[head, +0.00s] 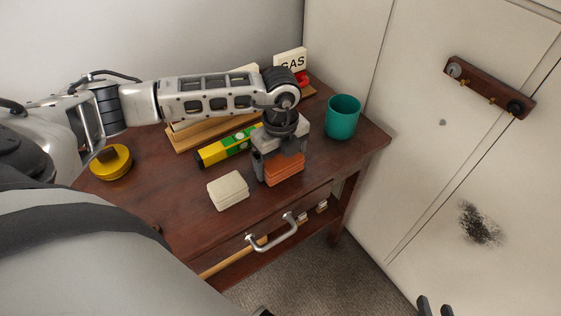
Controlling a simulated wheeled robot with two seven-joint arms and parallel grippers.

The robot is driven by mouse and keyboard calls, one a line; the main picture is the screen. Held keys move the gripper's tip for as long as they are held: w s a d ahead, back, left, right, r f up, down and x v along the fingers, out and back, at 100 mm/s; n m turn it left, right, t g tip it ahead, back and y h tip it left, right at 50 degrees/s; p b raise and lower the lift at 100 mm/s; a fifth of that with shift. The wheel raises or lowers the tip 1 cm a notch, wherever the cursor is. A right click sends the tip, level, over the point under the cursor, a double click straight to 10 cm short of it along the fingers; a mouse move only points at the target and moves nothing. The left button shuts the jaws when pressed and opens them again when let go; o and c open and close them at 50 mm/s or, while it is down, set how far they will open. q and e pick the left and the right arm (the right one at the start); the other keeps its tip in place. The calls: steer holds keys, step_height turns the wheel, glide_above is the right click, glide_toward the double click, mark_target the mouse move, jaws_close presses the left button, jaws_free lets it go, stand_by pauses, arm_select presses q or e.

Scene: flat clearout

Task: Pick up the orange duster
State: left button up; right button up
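The orange duster (285,170) is a layered orange block on the wooden table, near the front edge. My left gripper (280,158) points down over it, with its grey fingers on either side of the duster's upper part. I cannot tell whether the fingers press on it or whether a small gap is left. The gripper hides the duster's top. My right gripper (435,306) shows only as two dark fingertips, apart and empty, at the bottom edge on the right.
On the table (190,222), a cream block stack (228,190) is left of the duster. A yellow-green level (228,147) lies behind. A teal cup (343,117) is right, a yellow round tin (111,162) left, and a GAS sign (290,62) at the back. A drawer handle (275,236) is in front.

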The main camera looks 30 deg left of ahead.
arm_select(q)
steer(key=c, duration=0.4)
steer(key=shift+r, duration=0.15)
steer(key=shift+r, duration=0.6)
steer(key=s+d+r, duration=0.1)
steer(key=d+r, duration=1)
steer(key=d, duration=0.3)
steer(key=shift+s+r, duration=0.3)
steer(key=shift+s, duration=0.1)
